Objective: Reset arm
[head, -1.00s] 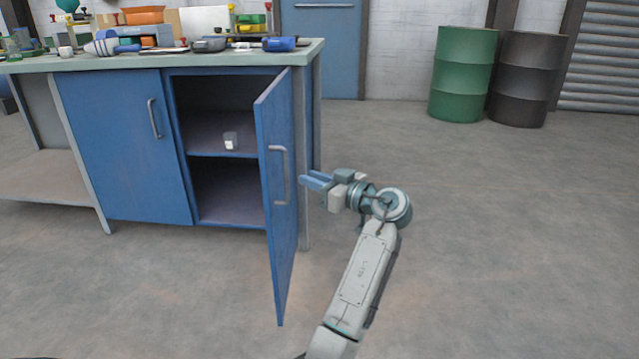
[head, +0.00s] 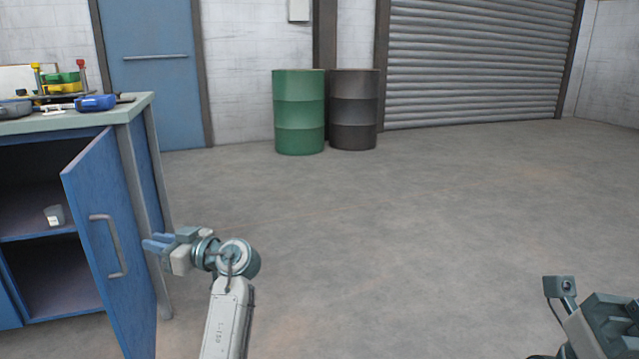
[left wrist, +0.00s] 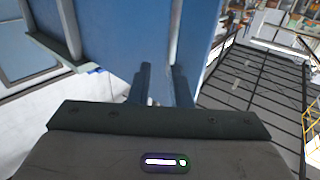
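My left arm rises from the bottom of the head view. Its left gripper (head: 155,243) has two blue-grey fingers a little apart, with nothing between them, beside the outer edge of the open blue cabinet door (head: 88,225). I cannot tell whether they touch the door. In the left wrist view the two dark fingers (left wrist: 163,88) are also apart, with a blue panel (left wrist: 115,35) beyond them. Part of my right arm shows at the lower right of the head view. Its right gripper (head: 608,325) is cut off by the frame, and its fingers are unclear.
The workbench (head: 125,108) at left holds tools and a blue item (head: 96,102). A small grey-white container (head: 54,216) sits on the cabinet shelf. A green barrel (head: 299,112) and a dark barrel (head: 354,110) stand at the back wall. The middle floor is clear.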

